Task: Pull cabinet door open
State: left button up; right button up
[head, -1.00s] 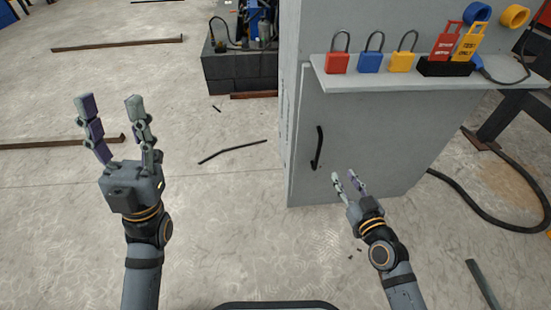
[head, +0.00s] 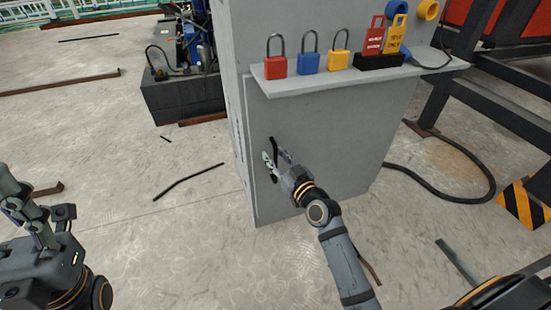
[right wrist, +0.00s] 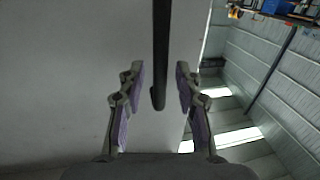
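The grey cabinet door (head: 350,140) stands below a shelf and looks closed. Its dark vertical handle (head: 272,141) is near the door's left edge, partly hidden by my right gripper (head: 275,157). In the right wrist view, the handle (right wrist: 160,55) hangs between the two spread fingers of my right gripper (right wrist: 160,88), with a gap on each side and its lower end level with the fingers. My left gripper (head: 38,215) is at the left edge of the head view, away from the cabinet and partly cut off; its finger opening is unclear.
The shelf (head: 345,82) juts out above the door and holds red, blue and yellow padlocks and upright tags. A black hose (head: 450,200) lies right of the cabinet, near a dark steel frame. A thin bar (head: 188,181) lies on the open floor to the left.

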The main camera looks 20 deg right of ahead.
jog(key=shift+w, duration=0.1)
grip_shut()
dwell(0.7)
